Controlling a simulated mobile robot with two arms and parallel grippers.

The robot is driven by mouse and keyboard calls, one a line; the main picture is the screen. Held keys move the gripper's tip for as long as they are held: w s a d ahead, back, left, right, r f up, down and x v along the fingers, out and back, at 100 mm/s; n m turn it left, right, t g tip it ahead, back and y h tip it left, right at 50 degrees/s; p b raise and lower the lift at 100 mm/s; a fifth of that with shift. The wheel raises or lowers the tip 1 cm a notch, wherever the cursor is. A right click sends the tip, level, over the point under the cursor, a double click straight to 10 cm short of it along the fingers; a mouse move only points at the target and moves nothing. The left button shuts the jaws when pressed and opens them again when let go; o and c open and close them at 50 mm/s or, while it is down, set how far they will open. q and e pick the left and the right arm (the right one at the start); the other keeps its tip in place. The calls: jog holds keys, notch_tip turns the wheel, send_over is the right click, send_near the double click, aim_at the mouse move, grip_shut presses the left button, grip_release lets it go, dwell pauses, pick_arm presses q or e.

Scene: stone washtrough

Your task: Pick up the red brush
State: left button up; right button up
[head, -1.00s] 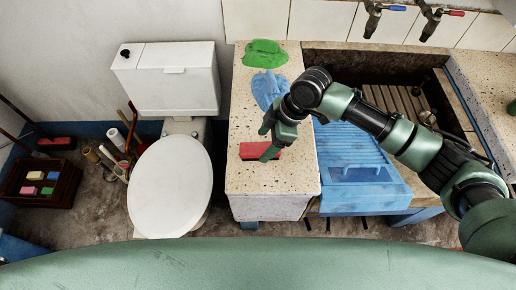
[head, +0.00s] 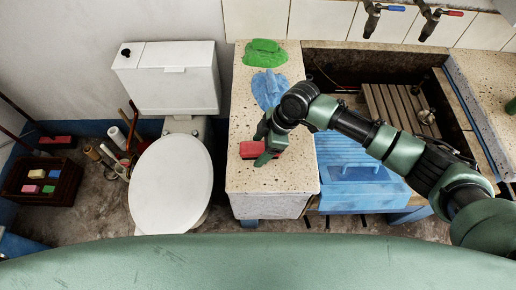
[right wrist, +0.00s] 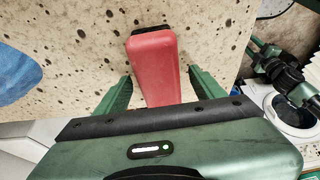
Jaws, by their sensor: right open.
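The red brush (head: 259,149) lies on the speckled stone counter (head: 272,182), near its front part. In the right wrist view the brush (right wrist: 154,62) shows as a red block with a dark far end. My right gripper (head: 264,146) is low over the brush, with one finger on each side of it. The right wrist view shows the right gripper (right wrist: 160,75) open, with a gap between the brush and each finger. The fingers hide part of the brush in the head view. My left gripper is not in view.
A green cloth (head: 264,53) and a blue cloth (head: 268,88) lie farther back on the counter. A blue washboard (head: 352,165) and the stone trough (head: 345,68) are to the right. A white toilet (head: 172,183) stands to the left.

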aim_at(260, 147)
grip_shut()
dwell(0.3)
notch_tip(260, 147, up, 20)
jog(key=b, duration=0.2)
jog(key=shift+r, duration=0.25)
